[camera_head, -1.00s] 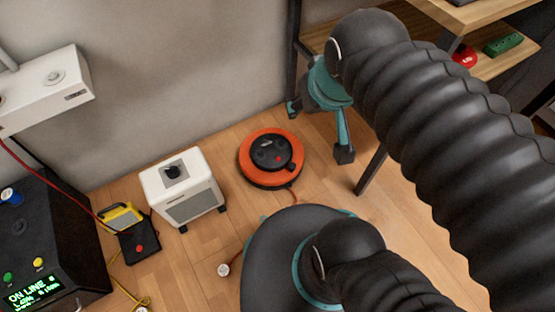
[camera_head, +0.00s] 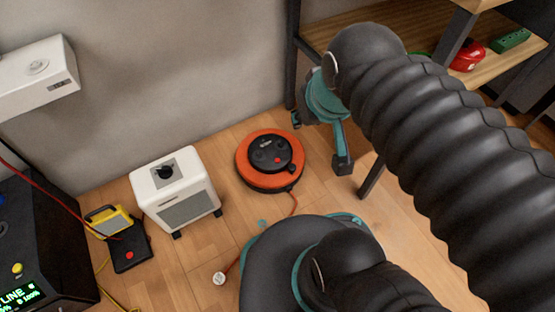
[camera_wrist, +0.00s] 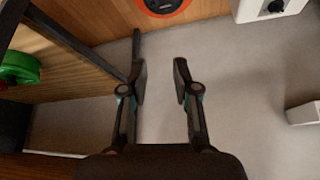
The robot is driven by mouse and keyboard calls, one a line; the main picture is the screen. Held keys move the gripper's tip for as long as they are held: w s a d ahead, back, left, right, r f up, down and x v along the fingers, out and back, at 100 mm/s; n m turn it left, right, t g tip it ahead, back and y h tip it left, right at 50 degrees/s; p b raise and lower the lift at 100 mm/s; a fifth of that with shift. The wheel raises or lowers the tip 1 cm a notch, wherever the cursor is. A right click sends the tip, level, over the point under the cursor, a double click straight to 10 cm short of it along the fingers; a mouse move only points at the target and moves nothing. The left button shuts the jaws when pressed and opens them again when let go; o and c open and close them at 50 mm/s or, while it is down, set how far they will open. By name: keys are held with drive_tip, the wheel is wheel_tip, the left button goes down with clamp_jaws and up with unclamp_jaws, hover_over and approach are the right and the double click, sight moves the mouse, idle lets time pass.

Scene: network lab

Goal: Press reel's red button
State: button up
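The reel (camera_head: 243,171) is a round orange disc with a black centre, lying on the wooden floor near the wall. Its small red button (camera_head: 278,160) shows on the black centre. In the wrist view part of the reel (camera_wrist: 181,8) shows at the top edge, cut off by the frame. My gripper (camera_head: 320,141) is to the right of the reel in the head view, above the floor and apart from it. In the wrist view my gripper (camera_wrist: 162,82) has its two fingers spread, with nothing between them.
A white box with a black knob (camera_head: 188,198) stands left of the reel. Further left are a black pad with a red button (camera_head: 130,256) and a black console (camera_head: 45,255). A wooden shelf (camera_head: 420,35) stands at upper right. A red cord (camera_head: 294,205) runs from the reel.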

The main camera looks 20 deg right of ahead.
clamp_jaws()
idle(1.0)
